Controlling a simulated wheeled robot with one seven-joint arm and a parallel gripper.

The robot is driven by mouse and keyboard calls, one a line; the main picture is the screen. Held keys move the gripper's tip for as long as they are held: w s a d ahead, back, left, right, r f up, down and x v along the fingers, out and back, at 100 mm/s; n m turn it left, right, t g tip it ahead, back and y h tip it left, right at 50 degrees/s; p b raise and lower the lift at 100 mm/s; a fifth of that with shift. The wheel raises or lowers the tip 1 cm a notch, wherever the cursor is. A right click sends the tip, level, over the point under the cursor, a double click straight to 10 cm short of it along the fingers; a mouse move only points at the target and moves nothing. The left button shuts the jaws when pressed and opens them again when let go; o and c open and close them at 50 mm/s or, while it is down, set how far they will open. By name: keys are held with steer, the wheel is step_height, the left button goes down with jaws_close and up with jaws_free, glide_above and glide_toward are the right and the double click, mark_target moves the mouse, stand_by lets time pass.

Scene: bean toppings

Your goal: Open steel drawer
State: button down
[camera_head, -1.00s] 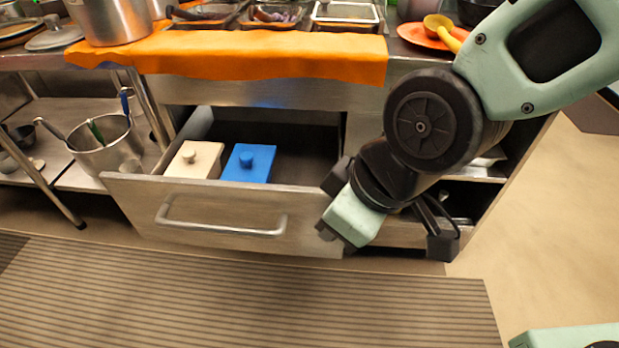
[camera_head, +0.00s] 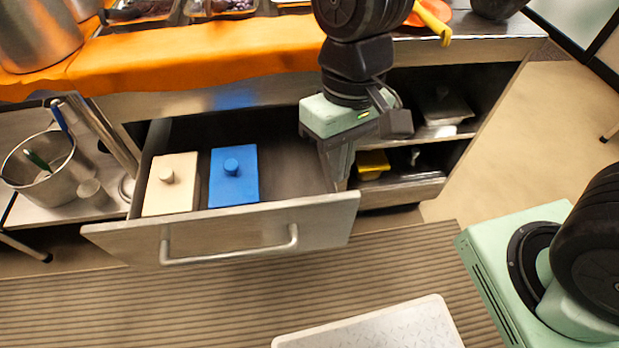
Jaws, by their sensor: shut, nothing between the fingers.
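The steel drawer (camera_head: 225,237) under the counter is pulled out, with its front panel and bar handle (camera_head: 229,256) well in front of the cabinet. Inside it, at the left, are a beige lidded box (camera_head: 171,196) and a blue lidded box (camera_head: 236,188), each with a knob; its right part looks empty. My gripper (camera_head: 339,178) points down at the drawer's right side, behind the front panel and away from the handle. Its fingers are shut with nothing held. I cannot tell whether they touch the drawer's side wall.
An orange cloth (camera_head: 200,55) covers the counter's front edge above the drawer. A steel pot (camera_head: 60,180) with utensils stands on the lower left shelf. Open shelves at the right hold a yellow item (camera_head: 373,163). A striped mat (camera_head: 160,305) covers the floor in front.

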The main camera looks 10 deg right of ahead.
mark_target(325, 203)
steer(key=w+a+f+m+g+p, duration=0.1)
steer(key=w+m+g+p, duration=0.1)
steer(key=w+m+p, duration=0.5)
steer(key=shift+n, duration=0.9)
steer(key=p+x, duration=0.1)
steer(key=x, duration=0.2)
steer(key=s+x, duration=0.1)
steer(key=x, duration=0.3)
steer(key=s+p+x, duration=0.1)
steer(key=x, duration=0.2)
steer(key=shift+s+r+p, duration=0.1)
steer(key=shift+s+p, duration=0.05)
steer(key=shift+p, duration=0.2)
steer(key=shift+s, duration=0.6)
